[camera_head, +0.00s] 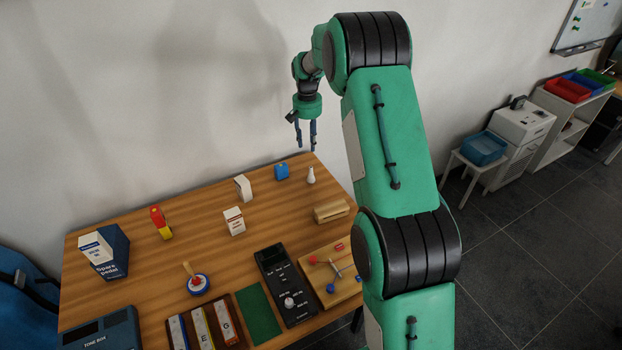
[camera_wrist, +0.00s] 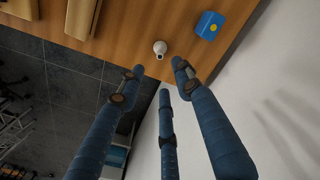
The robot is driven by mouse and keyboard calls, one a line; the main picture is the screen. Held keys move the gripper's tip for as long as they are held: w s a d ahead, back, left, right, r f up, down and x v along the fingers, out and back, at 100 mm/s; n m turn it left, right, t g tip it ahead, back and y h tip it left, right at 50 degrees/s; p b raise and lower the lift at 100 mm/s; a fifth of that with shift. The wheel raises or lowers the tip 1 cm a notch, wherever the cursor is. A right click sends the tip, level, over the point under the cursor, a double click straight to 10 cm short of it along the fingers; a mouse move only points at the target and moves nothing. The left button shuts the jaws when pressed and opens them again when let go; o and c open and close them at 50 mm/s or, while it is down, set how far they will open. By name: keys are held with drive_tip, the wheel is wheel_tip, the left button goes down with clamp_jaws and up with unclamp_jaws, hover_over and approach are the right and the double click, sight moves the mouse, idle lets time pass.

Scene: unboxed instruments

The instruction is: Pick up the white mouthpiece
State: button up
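The white mouthpiece (camera_head: 311,176) stands upright on the wooden table near its far right edge. It also shows in the wrist view (camera_wrist: 160,48), just beyond my fingertips and between them. My gripper (camera_head: 307,146) is above the table, a little above the mouthpiece and apart from it. Its blue fingers are spread open and empty in the wrist view (camera_wrist: 157,78).
A small blue box (camera_head: 281,172) stands just left of the mouthpiece. White boxes (camera_head: 243,187) and a wooden block (camera_head: 331,211) are nearby. The table edge and the white wall (camera_wrist: 265,105) are close behind. Several instruments and boxes fill the table's front.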

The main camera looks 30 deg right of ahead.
sight(311, 167)
drive_tip(key=shift+w+d+f, duration=0.3)
drive_tip(key=shift+d+f, duration=0.05)
drive_tip(key=shift+f, duration=0.35)
drive_tip(key=shift+f, duration=0.1)
drive_tip(key=shift+d+f+b, duration=0.1)
drive_tip(key=shift+f+b, duration=0.8)
drive_tip(key=shift+f, duration=3.3)
drive_tip(key=shift+f, duration=0.1)
drive_tip(key=shift+s+d+f+b, duration=0.15)
drive_tip(key=shift+f+b, duration=0.75)
drive_tip(key=shift+f, duration=1.65)
drive_tip(key=shift+c, duration=0.5)
